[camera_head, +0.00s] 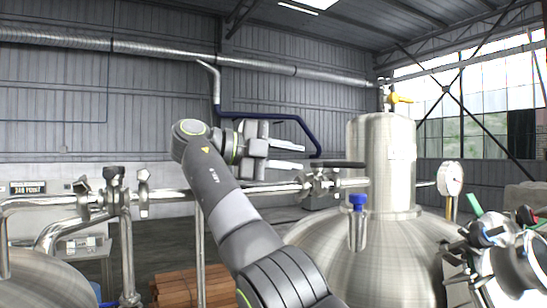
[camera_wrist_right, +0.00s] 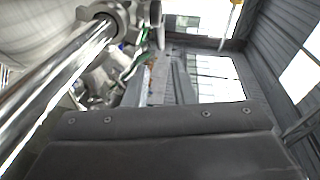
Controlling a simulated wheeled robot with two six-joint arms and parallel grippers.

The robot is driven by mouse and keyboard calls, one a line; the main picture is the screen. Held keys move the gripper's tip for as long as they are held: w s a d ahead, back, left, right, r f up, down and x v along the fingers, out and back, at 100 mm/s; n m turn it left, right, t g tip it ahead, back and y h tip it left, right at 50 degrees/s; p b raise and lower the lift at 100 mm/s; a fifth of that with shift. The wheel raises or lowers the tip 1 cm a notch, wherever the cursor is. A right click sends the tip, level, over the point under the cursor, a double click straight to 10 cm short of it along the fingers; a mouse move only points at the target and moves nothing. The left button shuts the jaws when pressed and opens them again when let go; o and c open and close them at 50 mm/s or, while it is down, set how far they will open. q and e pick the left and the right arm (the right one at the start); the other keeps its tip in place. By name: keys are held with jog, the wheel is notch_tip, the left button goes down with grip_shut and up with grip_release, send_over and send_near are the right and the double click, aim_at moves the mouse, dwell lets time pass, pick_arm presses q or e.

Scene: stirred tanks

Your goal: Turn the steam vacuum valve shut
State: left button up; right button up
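A valve (camera_head: 318,183) with a long dark lever handle (camera_head: 342,164) sits on the steel pipe left of the tank's neck. No label on it is readable, so I cannot tell for sure that it is the steam vacuum valve. My right gripper (camera_head: 303,157) is left of the lever and near its height, with its two pale fingers apart and nothing between them. It appears not to touch the lever. My left gripper is not in view.
A large steel tank (camera_head: 380,250) stands behind, with a yellow-handled valve (camera_head: 400,99) on top, a blue-capped fitting (camera_head: 357,202) and a gauge (camera_head: 451,178). The horizontal pipe (camera_head: 270,190) runs below my right gripper. More piping (camera_head: 113,188) and wooden boards (camera_head: 190,287) are left.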

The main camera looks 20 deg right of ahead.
jog(key=shift+a+r+b, duration=0.15)
jog(key=shift+a+b, duration=0.05)
jog(key=shift+a, duration=0.65)
jog(key=shift+a+r+b, duration=0.1)
jog(key=shift+a+b, duration=0.05)
jog(key=shift+a, duration=0.7)
